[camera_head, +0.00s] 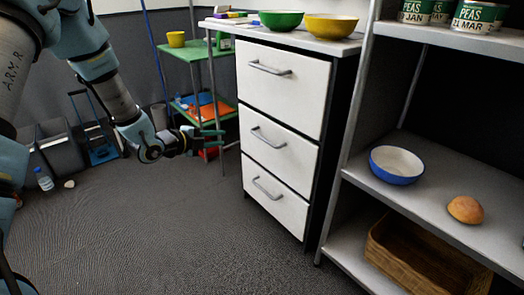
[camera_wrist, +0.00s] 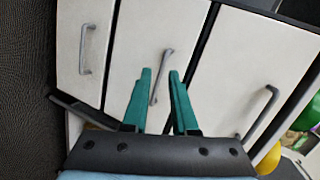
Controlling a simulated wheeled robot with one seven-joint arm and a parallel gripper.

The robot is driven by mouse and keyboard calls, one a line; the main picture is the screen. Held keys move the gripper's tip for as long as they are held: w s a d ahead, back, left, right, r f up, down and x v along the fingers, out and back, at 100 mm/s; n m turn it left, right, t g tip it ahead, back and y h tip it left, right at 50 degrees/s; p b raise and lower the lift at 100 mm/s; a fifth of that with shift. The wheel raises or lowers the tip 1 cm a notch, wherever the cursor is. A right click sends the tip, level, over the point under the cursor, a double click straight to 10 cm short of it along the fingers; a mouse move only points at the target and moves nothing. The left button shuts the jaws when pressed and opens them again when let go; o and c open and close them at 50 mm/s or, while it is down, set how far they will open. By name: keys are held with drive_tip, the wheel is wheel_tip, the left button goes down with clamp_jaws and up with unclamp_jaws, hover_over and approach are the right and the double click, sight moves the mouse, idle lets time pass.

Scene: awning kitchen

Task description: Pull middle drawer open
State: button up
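The white cabinet has a stack of drawers with grey bar handles. The middle drawer (camera_head: 289,153) is closed, flush with the others, and its handle (camera_head: 267,137) is bare. My gripper (camera_head: 220,138) is left of the cabinet, level with the middle drawer, with its green fingers pointing at it. In the wrist view, which is turned sideways, the open fingers (camera_wrist: 158,85) are apart. The middle handle (camera_wrist: 161,77) shows between them, beyond the tips. The gripper looks empty and apart from the handle.
The top drawer (camera_head: 283,85) and bottom drawer (camera_head: 274,197) are closed. A green bowl (camera_head: 281,20) and a yellow bowl (camera_head: 330,27) stand on the cabinet. A metal shelf (camera_head: 420,155) stands close on the right. The floor in front of the drawers (camera_head: 180,220) is clear.

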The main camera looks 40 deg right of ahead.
sight(262, 139)
drive_tip(key=s+d+f+m+b, duration=0.1)
drive_tip(key=s+d, duration=0.1)
drive_tip(key=d, duration=0.2)
drive_tip(key=s+d+f+m+g+h, duration=0.1)
drive_tip(key=d, duration=0.4)
drive_tip(key=s+d+f+m+g+h+b, duration=0.1)
drive_tip(key=s+d, duration=0.1)
drive_tip(key=d, duration=0.3)
drive_tip(key=shift+s+d+f+m+b, duration=0.2)
drive_tip(key=shift+s+f+m+b, duration=0.1)
drive_tip(key=shift+s+f+b, duration=0.1)
drive_tip(key=shift+c, duration=0.2)
clamp_jaws()
idle(0.6)
